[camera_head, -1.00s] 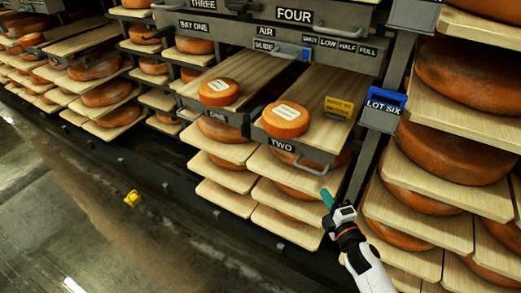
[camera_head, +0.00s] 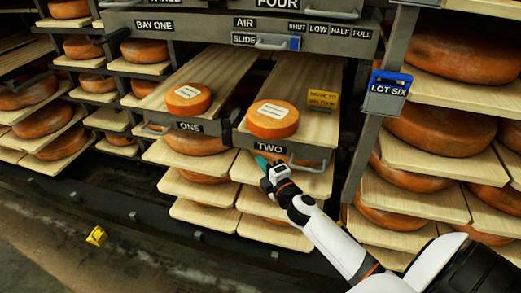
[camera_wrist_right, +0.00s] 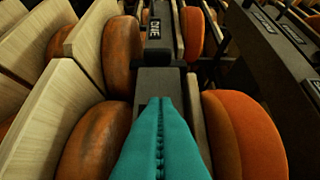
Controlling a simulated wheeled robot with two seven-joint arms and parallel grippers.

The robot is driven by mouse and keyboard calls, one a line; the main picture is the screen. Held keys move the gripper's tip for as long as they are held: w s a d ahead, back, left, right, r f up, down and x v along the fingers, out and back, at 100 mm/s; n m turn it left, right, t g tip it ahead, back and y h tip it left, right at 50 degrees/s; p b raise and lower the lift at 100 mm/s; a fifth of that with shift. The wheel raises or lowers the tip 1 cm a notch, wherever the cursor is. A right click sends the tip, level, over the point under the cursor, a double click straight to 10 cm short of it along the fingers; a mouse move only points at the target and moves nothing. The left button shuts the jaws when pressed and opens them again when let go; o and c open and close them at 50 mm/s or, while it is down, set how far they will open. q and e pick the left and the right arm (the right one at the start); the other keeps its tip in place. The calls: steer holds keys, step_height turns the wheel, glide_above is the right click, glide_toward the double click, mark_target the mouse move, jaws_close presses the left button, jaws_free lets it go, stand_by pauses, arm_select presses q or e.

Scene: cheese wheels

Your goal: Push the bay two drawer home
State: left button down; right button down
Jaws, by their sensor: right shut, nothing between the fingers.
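The bay two drawer (camera_head: 314,130) is a wooden board with a grey front labelled TWO (camera_head: 270,148), sticking out of the rack. A small orange cheese wheel with a white label (camera_head: 272,120) sits near its front. A handle (camera_head: 306,165) hangs on the front's right part. My right gripper (camera_head: 263,163) is shut and empty, its teal fingertips just below the TWO label. In the right wrist view the shut teal fingers (camera_wrist_right: 160,130) point at a grey front (camera_wrist_right: 160,82); I cannot tell whether they touch it. My left gripper is not in view.
The bay one drawer (camera_head: 225,82), with another labelled cheese (camera_head: 188,98), also sticks out, left of bay two. An AIR slide bar (camera_head: 265,41) runs above. A blue-and-grey LOT SIX tag (camera_head: 387,92) hangs on the right post. Shelves of large cheeses stand below and beside.

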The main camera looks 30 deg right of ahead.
steer(key=w+d, duration=0.1)
steer(key=w, duration=0.2)
steer(key=w+d, duration=0.1)
steer(key=shift+w+d, duration=0.3)
steer(key=shift+d, duration=0.05)
steer(key=shift+w+d, duration=0.25)
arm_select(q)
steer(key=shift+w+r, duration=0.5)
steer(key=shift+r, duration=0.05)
